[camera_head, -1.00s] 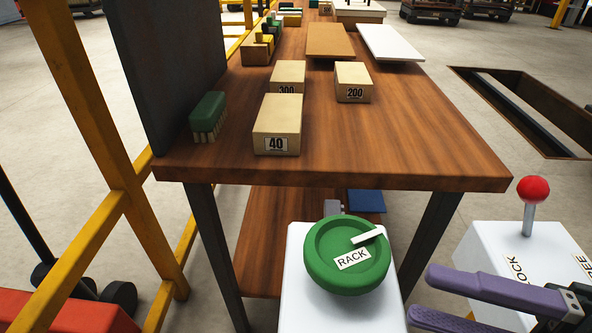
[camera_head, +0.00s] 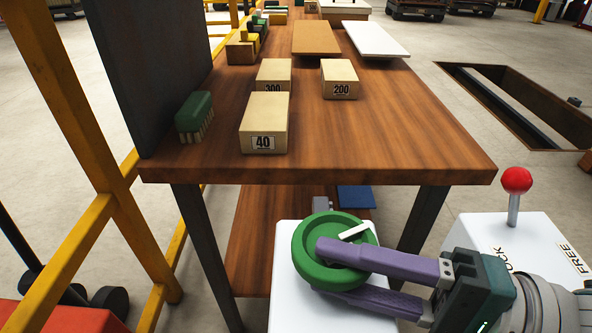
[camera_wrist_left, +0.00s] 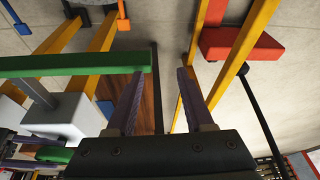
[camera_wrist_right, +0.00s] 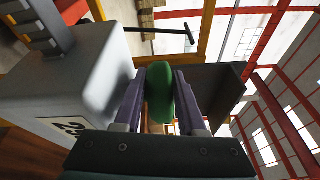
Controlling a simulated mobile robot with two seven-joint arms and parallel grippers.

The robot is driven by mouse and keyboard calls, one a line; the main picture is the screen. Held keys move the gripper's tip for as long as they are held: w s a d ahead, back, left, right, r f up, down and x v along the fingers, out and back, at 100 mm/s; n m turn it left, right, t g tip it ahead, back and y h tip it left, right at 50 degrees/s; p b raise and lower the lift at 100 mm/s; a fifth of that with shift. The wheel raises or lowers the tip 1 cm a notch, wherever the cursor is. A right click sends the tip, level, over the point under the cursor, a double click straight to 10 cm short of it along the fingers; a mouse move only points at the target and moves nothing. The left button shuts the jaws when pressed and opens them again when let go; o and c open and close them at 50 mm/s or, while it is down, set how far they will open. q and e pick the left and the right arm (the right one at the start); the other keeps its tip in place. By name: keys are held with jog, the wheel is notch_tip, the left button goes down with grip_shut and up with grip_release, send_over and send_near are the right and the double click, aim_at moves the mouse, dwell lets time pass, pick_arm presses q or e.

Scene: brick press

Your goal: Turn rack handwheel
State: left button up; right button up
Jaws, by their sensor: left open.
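The green rack handwheel (camera_head: 320,231) lies face up on a white pedestal (camera_head: 285,262), with a white bar across its face. My right gripper (camera_head: 320,269) reaches in from the right, one purple finger over the wheel's face and the other low beside it. In the right wrist view the green wheel (camera_wrist_right: 160,98) shows edge-on between the open fingers; I cannot tell whether they touch it. The RACK label is covered by my finger in the head view. My left gripper (camera_wrist_left: 160,74) is open and empty in its wrist view and is outside the head view.
A white box (camera_head: 535,240) with a red-knobbed lever (camera_head: 516,181) stands to the right. The wooden table (camera_head: 400,150) behind carries numbered blocks (camera_head: 264,122) and a green brush (camera_head: 194,116). Yellow frame posts (camera_head: 95,130) stand at the left.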

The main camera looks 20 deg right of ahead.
grip_shut()
jog(key=shift+a+r+m+t+h+p, duration=0.15)
jog(key=shift+m+t+h+p, duration=0.3)
jog(key=shift+t+p, duration=0.1)
jog(key=shift+a+r+m+t+h+p, duration=0.1)
jog(key=shift+m+t+h+p, duration=0.25)
jog(key=shift+m+t+p, duration=0.15)
jog(key=shift+a+f+m+t+h+p, duration=0.15)
jog(key=shift+f+m+t+h+p, duration=0.15)
jog(key=shift+m+t+h, duration=0.5)
jog(key=shift+o, duration=2)
grip_release()
jog(key=v, duration=1)
jog(key=shift+r, duration=0.1)
